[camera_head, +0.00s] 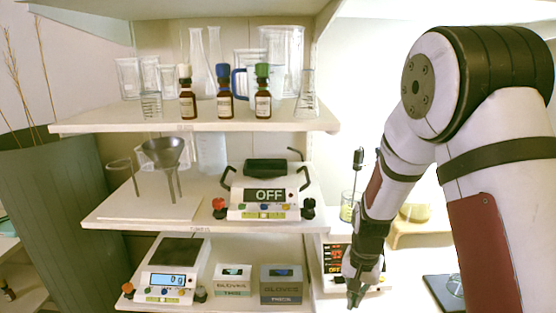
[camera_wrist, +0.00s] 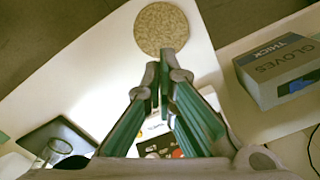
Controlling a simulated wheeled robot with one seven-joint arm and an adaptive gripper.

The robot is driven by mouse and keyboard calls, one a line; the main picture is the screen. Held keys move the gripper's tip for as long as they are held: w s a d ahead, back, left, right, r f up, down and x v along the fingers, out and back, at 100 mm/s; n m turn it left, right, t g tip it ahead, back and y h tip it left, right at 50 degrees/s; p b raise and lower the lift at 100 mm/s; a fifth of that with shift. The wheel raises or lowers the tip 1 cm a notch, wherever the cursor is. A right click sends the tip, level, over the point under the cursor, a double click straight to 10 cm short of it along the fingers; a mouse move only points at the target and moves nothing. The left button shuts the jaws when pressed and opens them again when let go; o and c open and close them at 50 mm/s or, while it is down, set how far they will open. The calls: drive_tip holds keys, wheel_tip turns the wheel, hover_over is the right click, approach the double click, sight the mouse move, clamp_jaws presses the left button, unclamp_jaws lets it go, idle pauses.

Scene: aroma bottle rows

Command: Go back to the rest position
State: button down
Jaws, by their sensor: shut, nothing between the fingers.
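My gripper (camera_head: 354,294) hangs from my arm at the right of the head view, pointing down in front of the lower right bench. Its fingers are shut and hold nothing; they also show in the wrist view (camera_wrist: 163,75), with their tips together. Three brown bottles stand in a row on the top shelf: one with a white cap (camera_head: 187,98), one with a blue cap (camera_head: 225,96) and one with a green cap (camera_head: 262,98). The bottles are well away from my gripper.
A device with a red display (camera_head: 337,258) stands just behind my gripper. A glove box (camera_head: 283,287) is to its left, also in the wrist view (camera_wrist: 275,72). A round cork mat (camera_wrist: 161,28) lies beyond the fingertips. An OFF-labelled device (camera_head: 264,196) sits on the middle shelf.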

drive_tip(key=s+r+n+t, duration=0.1)
drive_tip(key=s+r, duration=0.3)
drive_tip(key=r, duration=0.5)
drive_tip(key=s+r+n+t, duration=0.15)
drive_tip(key=s+r, duration=0.25)
drive_tip(key=r, duration=0.5)
drive_tip(key=s+r+n+t, duration=0.1)
drive_tip(key=s+r, duration=0.3)
drive_tip(key=s, duration=0.4)
drive_tip(key=s+r+n+t, duration=0.1)
drive_tip(key=s+r+n, duration=0.1)
drive_tip(key=s+r, duration=0.3)
drive_tip(key=s, duration=0.4)
drive_tip(key=shift+d, duration=0.2)
